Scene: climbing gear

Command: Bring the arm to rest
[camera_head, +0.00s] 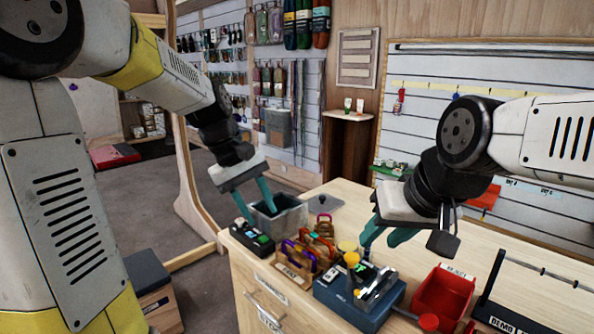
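My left gripper (262,218) reaches in from the left and points down at the counter's back left corner. Its two teal fingers are apart with nothing seen between them, in front of a grey bin (291,218). My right gripper (379,246) comes in from the right and hangs over the counter. Its teal fingers are also apart, above and behind a blue box (335,297) with metal gear on top. I see nothing held in it. The exact gap between the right fingers and the box is hard to tell.
The wooden counter (245,275) also carries a black device (252,238), a rack of coloured carabiners (290,268), a red bin (442,297) and a black stand marked DEMO (505,318). Gear hangs on the slatted wall behind. Open floor (140,205) lies left of the counter.

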